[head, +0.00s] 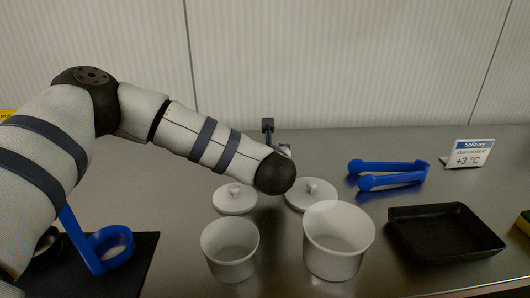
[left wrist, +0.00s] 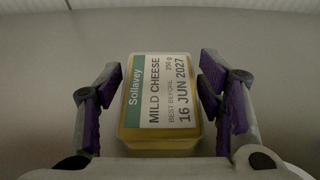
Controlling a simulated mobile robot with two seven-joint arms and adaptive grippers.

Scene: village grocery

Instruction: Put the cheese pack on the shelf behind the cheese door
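The cheese pack (left wrist: 160,105) is a yellow block with a white and green label reading "Mild Cheese", seen in the left wrist view. My left gripper (left wrist: 162,88) has one purple-padded finger on each side of the pack, with a visible gap on both sides, so it is open around the pack. A grey surface shows behind the pack; I cannot tell whether the pack touches it. In the head view my left arm reaches over the counter and hides the pack and most of the gripper. My right gripper, the cheese door and its shelf are not in view.
On the steel counter (head: 340,150) stand two white pots (head: 230,262) (head: 335,255), two white lids (head: 235,200) (head: 318,190), blue tongs (head: 390,181), a black tray (head: 445,237) and a price sign (head: 470,154). A ribbed wall (head: 330,60) closes the back.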

